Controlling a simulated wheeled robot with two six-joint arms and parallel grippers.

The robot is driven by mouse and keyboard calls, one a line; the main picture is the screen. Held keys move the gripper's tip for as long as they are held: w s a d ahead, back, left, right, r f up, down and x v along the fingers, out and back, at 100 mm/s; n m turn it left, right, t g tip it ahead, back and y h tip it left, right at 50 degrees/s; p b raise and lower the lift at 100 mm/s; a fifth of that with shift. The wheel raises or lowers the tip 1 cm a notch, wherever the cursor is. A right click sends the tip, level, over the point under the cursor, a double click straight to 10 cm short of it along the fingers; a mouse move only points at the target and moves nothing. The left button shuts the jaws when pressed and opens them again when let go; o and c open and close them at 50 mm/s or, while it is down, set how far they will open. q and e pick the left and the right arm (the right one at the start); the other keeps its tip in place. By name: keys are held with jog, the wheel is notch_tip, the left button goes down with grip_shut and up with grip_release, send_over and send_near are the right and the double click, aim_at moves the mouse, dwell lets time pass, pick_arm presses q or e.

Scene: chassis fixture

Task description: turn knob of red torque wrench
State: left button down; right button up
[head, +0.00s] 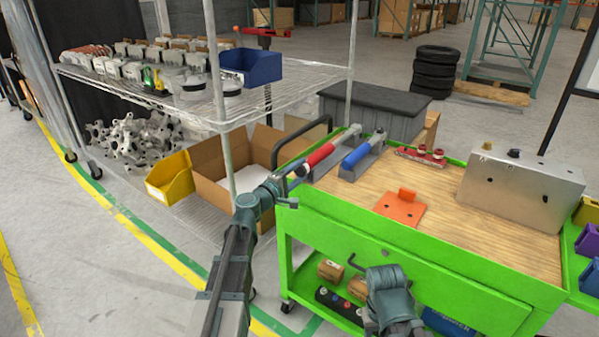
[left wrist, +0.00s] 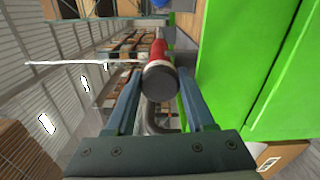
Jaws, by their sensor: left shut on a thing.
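The red torque wrench (head: 320,155) lies in a grey holder at the left end of the green cart's wooden top. Its knob end points toward my left arm. My left gripper (head: 284,182) is at that end, off the cart's left edge. In the left wrist view, the round dark knob (left wrist: 159,81) sits between the two fingers of my left gripper (left wrist: 158,88), with the red sleeve behind it. The gripper is shut on the knob. My right gripper (head: 386,285) is low in front of the cart; its fingers cannot be made out.
A blue torque wrench (head: 362,151) lies close beside the red one. An orange block (head: 400,208) and a metal box (head: 522,188) are on the cart top (head: 460,228). A wire shelf (head: 290,85) stands close on the left.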

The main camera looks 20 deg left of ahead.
dwell(0.5)
pick_arm(q)
jog(key=shift+c, duration=1.2)
grip_release()
